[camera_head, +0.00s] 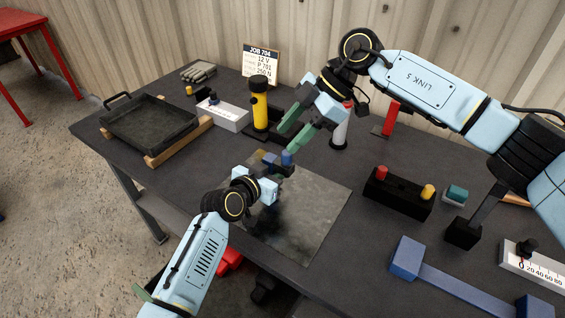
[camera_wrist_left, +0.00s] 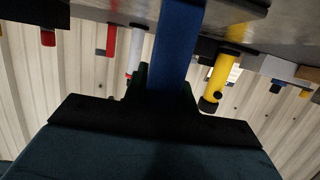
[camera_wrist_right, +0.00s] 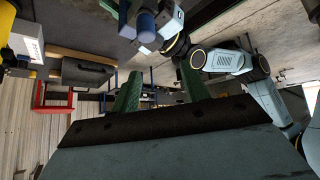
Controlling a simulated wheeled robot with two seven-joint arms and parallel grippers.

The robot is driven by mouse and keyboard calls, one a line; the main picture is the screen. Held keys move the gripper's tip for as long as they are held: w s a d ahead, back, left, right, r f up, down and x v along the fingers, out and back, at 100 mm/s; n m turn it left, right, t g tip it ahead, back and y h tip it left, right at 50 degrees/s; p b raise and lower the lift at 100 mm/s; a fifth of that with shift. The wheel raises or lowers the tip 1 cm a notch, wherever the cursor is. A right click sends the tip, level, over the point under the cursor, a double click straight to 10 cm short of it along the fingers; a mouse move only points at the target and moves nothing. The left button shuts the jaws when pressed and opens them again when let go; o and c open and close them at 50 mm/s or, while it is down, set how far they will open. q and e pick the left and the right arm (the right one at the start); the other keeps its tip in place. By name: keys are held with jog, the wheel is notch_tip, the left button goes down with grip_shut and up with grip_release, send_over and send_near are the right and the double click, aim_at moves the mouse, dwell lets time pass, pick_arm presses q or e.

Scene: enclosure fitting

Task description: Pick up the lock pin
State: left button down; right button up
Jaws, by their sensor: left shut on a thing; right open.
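My left gripper (camera_head: 279,174) is shut on a blue piece (camera_head: 287,158), low over the grey mat. In the left wrist view the blue piece (camera_wrist_left: 178,45) stands as a broad bar between the fingers. My right gripper (camera_head: 290,138) is open, its green fingers just behind and above the blue piece. In the right wrist view a blue cylinder end (camera_wrist_right: 147,25) shows beyond the open right fingers (camera_wrist_right: 160,80), not between their pads. I cannot tell for sure which thing is the lock pin. A black block (camera_head: 398,194) holds a red-topped peg (camera_head: 382,172) and a yellow-topped peg (camera_head: 428,191).
A yellow cylinder (camera_head: 260,108) and a white cylinder (camera_head: 340,128) stand behind the grippers. A black tray (camera_head: 150,128) rests on wooden rails at left. A blue bar-shaped piece (camera_head: 460,288) lies front right. The grey mat (camera_head: 315,215) is bare at its right side.

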jog(key=s+a+r+t+y, duration=0.25)
jog(key=s+a+y, duration=0.65)
jog(key=a+y, duration=0.45)
jog(key=d+r+m+t, duration=0.1)
jog(key=d+m+t, duration=0.2)
jog(key=m+t, duration=0.45)
jog(key=m+t+h, duration=0.9)
jog(key=m+h, duration=0.1)
jog(key=h, duration=0.6)
send_near(289, 163)
jog(key=shift+y, duration=0.25)
jog(key=x, duration=0.4)
jog(key=r+x, duration=0.1)
jog(key=x, duration=0.1)
jog(key=shift+w+d, duration=0.1)
jog(key=shift+d, duration=0.2)
jog(key=shift+a+f+x, duration=0.1)
jog(key=shift+f+x, duration=0.1)
jog(key=shift+x, duration=0.65)
jog(key=shift+a+f+x, duration=0.1)
jog(key=shift+f+x, duration=0.05)
jog(key=shift+x, duration=0.7)
jog(key=shift+a+f+x, duration=0.1)
jog(key=shift+f+x, duration=0.1)
jog(key=shift+x, duration=0.65)
